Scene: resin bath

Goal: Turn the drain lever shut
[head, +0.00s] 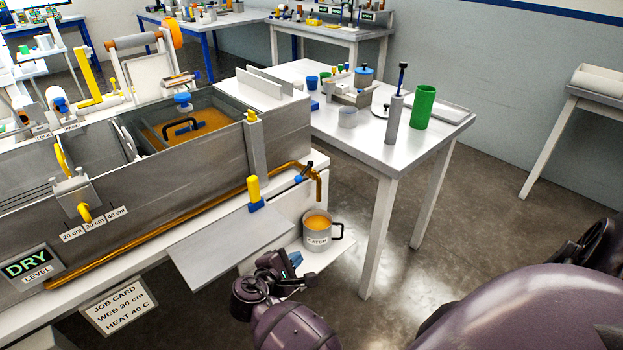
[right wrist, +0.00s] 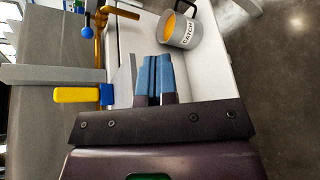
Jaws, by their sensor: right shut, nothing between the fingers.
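A yellow upright handle on a blue base (head: 253,192) stands at the front of the tank, by the grey sloping plate. It also shows in the right wrist view (right wrist: 78,95), left of my fingers. No label shows which one is the drain lever. My right gripper (head: 296,261) is shut and empty, below both and apart from them. Its blue fingers (right wrist: 155,78) lie together in the right wrist view. My left gripper is not in view.
A grey CATCH mug (head: 317,234) with amber liquid stands under the pipe outlet, close to my right gripper. The grey plate (head: 225,250) juts out left of it. The tank (head: 210,165) holds amber liquid; its sign (head: 30,265) reads DRY LEVEL. A white table (head: 385,155) stands right.

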